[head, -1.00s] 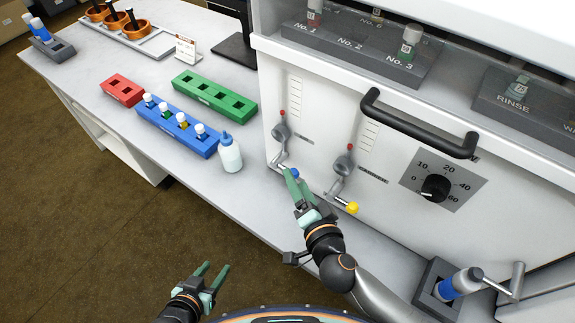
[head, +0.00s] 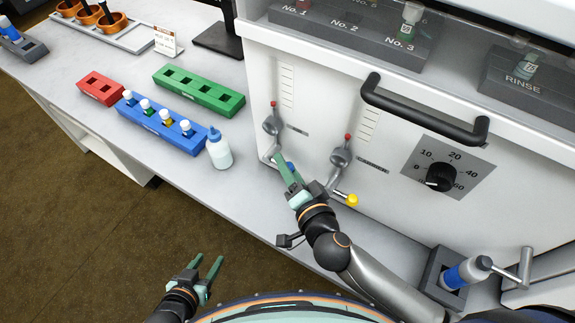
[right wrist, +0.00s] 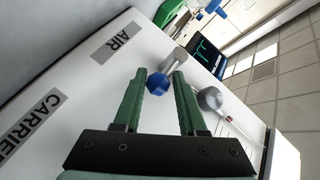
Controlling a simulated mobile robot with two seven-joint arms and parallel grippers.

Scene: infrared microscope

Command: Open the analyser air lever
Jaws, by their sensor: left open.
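The air lever is a short metal arm with a blue knob (head: 290,166), low on the white analyser front (head: 310,95). The knob also shows in the right wrist view (right wrist: 157,83), near the AIR label (right wrist: 116,41). My right gripper (head: 284,166) is at this lever, its green fingers open. In the right wrist view the knob appears between the fingertips, closer to the left finger, with a gap on the right; contact cannot be told. My left gripper (head: 208,266) is open and empty, low in the head view, away from the analyser.
A second lever with a yellow knob (head: 352,200) is just right of my right gripper. A black handle (head: 425,115) and a dial (head: 440,177) are further right. A white bottle (head: 219,150) and a blue rack (head: 160,122) stand on the bench to the left.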

